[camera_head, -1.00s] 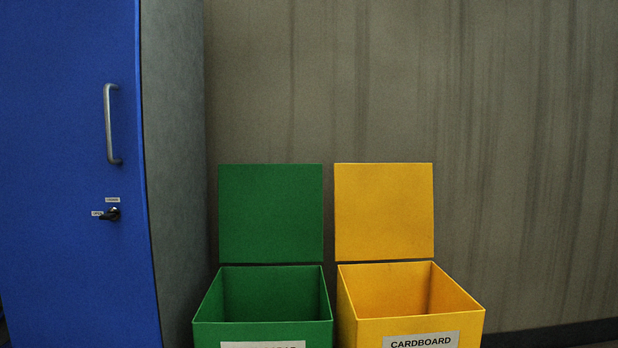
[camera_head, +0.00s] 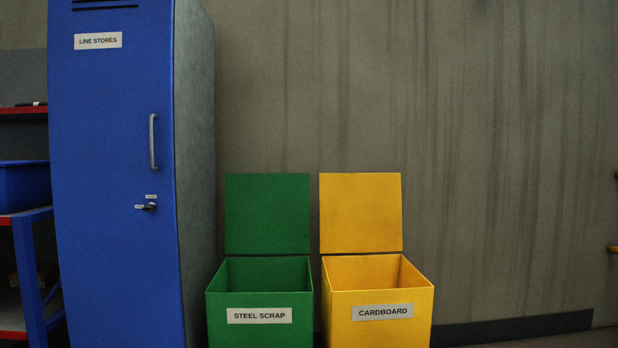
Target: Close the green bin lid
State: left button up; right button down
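The green bin (camera_head: 258,325) stands against the wall and carries a label reading STEEL SCRAP. Its green lid (camera_head: 267,213) is open and stands upright at the back of the bin, against or close to the wall. The bin's open top faces up, and the part of its inside that shows looks empty. Neither of my grippers is in view.
A yellow bin (camera_head: 378,325) labelled CARDBOARD stands just to the right, its yellow lid (camera_head: 360,213) also upright. A blue cabinet (camera_head: 110,190) stands to the left, close to the green bin. A shelf with a blue tub (camera_head: 24,186) is at the far left. Floor shows at the lower right.

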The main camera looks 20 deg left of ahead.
aim_at(265, 214)
jog(key=z, duration=0.05)
jog(key=i, duration=1.5)
jog(key=u, duration=0.45)
